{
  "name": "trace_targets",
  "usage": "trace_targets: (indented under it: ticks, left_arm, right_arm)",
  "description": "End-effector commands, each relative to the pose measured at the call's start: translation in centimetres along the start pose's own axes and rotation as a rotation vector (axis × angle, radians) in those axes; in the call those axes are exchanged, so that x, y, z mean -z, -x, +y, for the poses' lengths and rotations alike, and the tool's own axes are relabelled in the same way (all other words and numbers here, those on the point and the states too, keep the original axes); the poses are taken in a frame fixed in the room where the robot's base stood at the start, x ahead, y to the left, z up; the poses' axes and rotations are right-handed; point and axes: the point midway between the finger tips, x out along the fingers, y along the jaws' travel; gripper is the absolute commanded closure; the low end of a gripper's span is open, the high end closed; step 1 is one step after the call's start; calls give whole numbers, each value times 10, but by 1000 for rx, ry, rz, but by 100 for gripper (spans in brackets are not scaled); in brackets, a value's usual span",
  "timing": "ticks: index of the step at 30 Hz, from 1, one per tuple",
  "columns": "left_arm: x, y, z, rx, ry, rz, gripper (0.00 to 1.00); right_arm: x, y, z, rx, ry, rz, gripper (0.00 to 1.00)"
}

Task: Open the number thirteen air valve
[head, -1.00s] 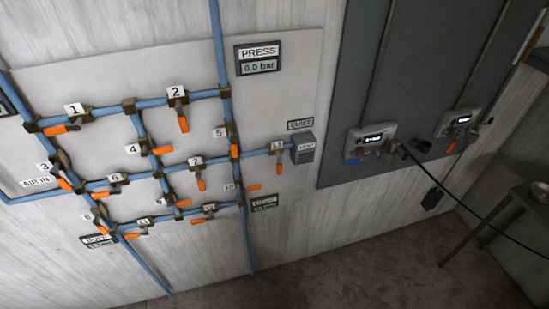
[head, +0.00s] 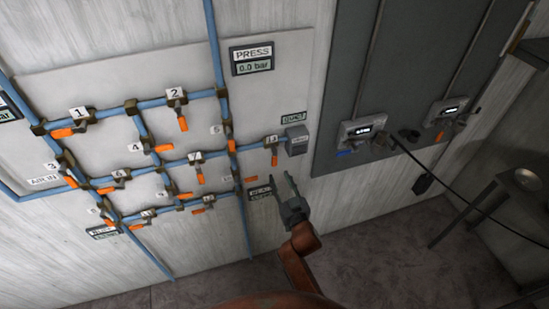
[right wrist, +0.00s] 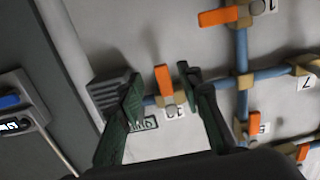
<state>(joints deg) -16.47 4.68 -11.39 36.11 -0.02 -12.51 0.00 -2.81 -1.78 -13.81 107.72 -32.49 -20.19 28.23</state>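The number thirteen valve (head: 272,143) sits on the blue pipe at the right side of the panel, next to a grey outlet block (head: 297,140). Its orange handle points down, across the pipe. In the right wrist view, which is turned over, the handle (right wrist: 164,78) points up and the label is upside down. My right gripper (head: 282,182) is in front of the panel, just below the valve in the head view. It is open and empty. In the right wrist view the valve shows between its fingertips (right wrist: 162,86); contact cannot be told. My left gripper is not in view.
Several other numbered valves with orange handles branch across the panel to the left. A pressure display (head: 252,59) reads 0.0 bar. A dark board with two gauge boxes (head: 361,132) is to the right. A black cable hangs there, and a table (head: 500,190) stands far right.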

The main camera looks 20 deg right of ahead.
Motion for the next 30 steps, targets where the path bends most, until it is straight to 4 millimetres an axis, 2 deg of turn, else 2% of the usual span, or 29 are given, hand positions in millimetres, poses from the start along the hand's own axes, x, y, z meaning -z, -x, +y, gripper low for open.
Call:
trace_targets:
  ticks: [1,5,11,18,24,30]
  left_arm:
    - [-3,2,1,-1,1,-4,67]
    - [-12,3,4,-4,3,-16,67]
    - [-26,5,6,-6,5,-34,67]
    - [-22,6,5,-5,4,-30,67]
    - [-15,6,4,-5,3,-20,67]
    - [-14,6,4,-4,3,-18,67]
  right_arm:
    - [16,2,0,-3,-6,23,67]
    - [33,-2,0,-6,-11,50,67]
    - [35,-31,0,-5,-10,51,67]
    - [35,-64,0,-5,-11,48,67]
    - [36,-74,1,-6,-12,49,67]
    - [35,-75,1,-6,-11,48,67]
